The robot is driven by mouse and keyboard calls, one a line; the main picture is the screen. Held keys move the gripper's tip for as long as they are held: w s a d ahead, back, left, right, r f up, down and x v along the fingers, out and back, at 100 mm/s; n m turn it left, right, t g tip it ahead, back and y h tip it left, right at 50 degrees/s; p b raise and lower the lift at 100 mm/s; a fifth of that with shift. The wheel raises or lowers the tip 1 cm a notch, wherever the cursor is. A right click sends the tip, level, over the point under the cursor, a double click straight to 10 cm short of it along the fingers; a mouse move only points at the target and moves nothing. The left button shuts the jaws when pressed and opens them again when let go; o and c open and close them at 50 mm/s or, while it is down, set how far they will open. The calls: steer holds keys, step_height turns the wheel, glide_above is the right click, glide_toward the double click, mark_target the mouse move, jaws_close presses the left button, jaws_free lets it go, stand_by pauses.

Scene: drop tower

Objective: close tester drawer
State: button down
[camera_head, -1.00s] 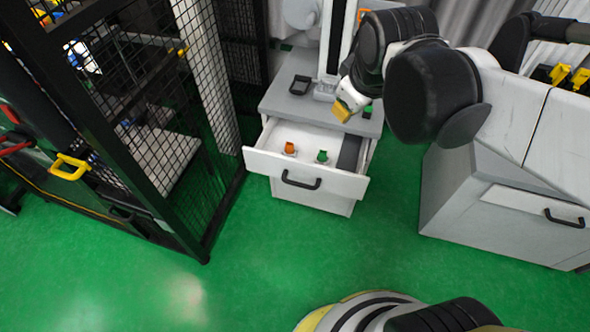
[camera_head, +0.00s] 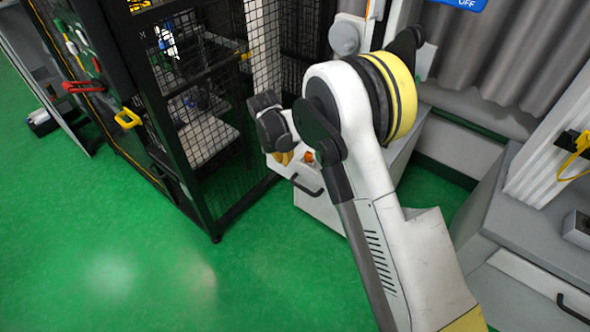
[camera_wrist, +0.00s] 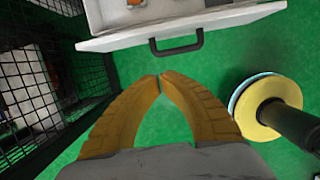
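The tester drawer (camera_head: 293,171) is pulled out of its grey-white cabinet (camera_head: 326,208), partly hidden behind my arm in the head view. In the wrist view, the white drawer front (camera_wrist: 225,24) with its black handle (camera_wrist: 177,44) crosses the top, and part of the open inside shows behind it. An orange item (camera_head: 308,156) is inside the drawer. My gripper (camera_wrist: 159,78) has its orange-yellow fingers together at the tips with nothing between them. The fingertips show just below the handle in the wrist view, apart from it. In the head view, the gripper (camera_head: 284,158) is by the drawer front's left end.
A black mesh cage (camera_head: 205,110) stands left of the drawer and also shows at the left in the wrist view (camera_wrist: 35,90). A grey cabinet (camera_head: 520,270) with a black handle is at the right. Green floor in front of the cage is open.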

mark_target(295, 167)
steer(key=b+x, duration=0.4)
steer(key=x, duration=0.7)
steer(key=shift+a+b, duration=0.15)
steer(key=shift+b, duration=0.15)
steer(key=shift+w+d+r+b, duration=0.15)
steer(key=shift+w+d+b, duration=0.2)
steer(key=shift+w, duration=0.2)
steer(key=shift+w+d+r+b, duration=0.15)
steer(key=shift+w+d+b, duration=0.05)
steer(key=shift+w+d, duration=0.3)
steer(key=shift+w+d+r, duration=0.15)
steer(key=shift+w+d, duration=0.2)
steer(key=shift+w, duration=0.15)
